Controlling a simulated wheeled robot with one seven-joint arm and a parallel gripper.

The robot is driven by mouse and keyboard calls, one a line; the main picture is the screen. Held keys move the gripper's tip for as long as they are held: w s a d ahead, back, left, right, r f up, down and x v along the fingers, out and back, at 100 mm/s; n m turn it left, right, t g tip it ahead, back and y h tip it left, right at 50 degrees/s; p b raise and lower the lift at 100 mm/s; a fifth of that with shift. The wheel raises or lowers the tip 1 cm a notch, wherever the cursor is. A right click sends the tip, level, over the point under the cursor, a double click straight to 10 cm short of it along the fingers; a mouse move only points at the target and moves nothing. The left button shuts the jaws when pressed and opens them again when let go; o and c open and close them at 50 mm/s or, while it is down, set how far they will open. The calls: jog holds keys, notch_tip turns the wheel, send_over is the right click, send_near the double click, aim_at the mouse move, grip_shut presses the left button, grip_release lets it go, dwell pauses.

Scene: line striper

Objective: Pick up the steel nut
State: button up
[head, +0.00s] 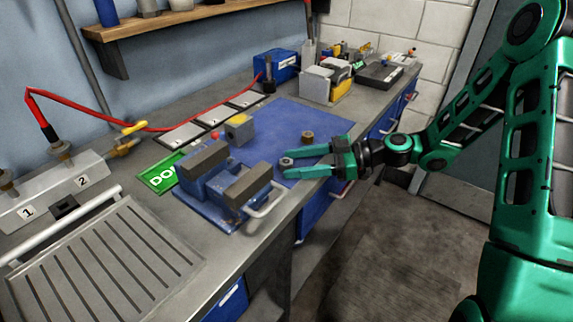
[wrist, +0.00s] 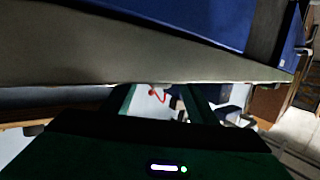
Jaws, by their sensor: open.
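A small grey steel nut (head: 287,161) shows at the near edge of the blue mat (head: 275,125) in the head view. My gripper (head: 292,163) reaches in from the right, open, with its green fingertips on either side of the nut in the picture. I cannot tell whether they touch it or how their height compares. A second, brownish nut (head: 307,136) sits farther back on the mat. In the wrist view my open gripper (wrist: 158,95) shows two green fingers, and I cannot make out a nut between them.
A blue vise (head: 215,190) with grey jaws stands left of the gripper, its pale handle close by. A grey block (head: 239,129) sits behind it. A green sign (head: 160,175) lies left. Bins and tools (head: 327,83) fill the bench's far end. Open floor lies in front.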

jog(key=c, duration=1.2)
